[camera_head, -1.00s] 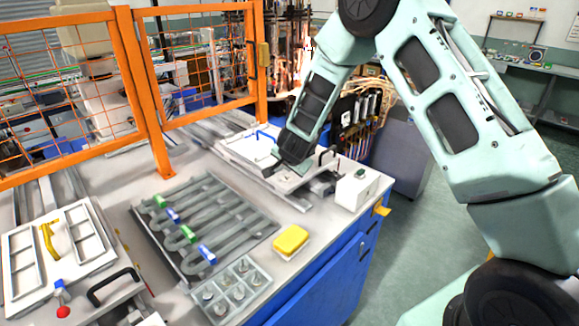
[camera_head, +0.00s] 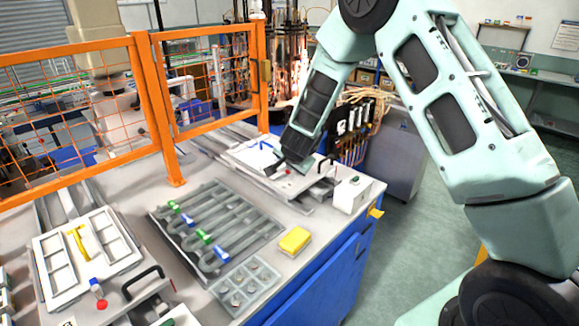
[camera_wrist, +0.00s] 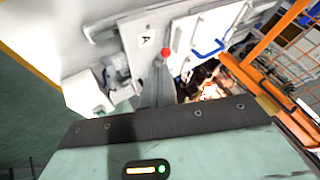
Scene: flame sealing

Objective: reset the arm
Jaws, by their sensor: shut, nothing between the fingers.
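My gripper (camera_head: 283,172) hangs at the end of my pale green arm, over the right-hand white fixture (camera_head: 246,156) on the bench. Its narrow grey fingers (camera_wrist: 156,92) are together and empty in the wrist view. A red knob (camera_wrist: 165,53) shows just past the fingertips; whether they touch it I cannot tell. My arm hides part of the fixture in the head view.
A white box (camera_head: 350,194) stands right of my gripper. An orange mesh fence (camera_head: 167,110) runs behind. Nearer are a tray of grey tubes (camera_head: 268,232), a yellow block (camera_head: 295,240), a compartment tray (camera_head: 268,281) and another white fixture (camera_head: 45,283). Floor is clear at right.

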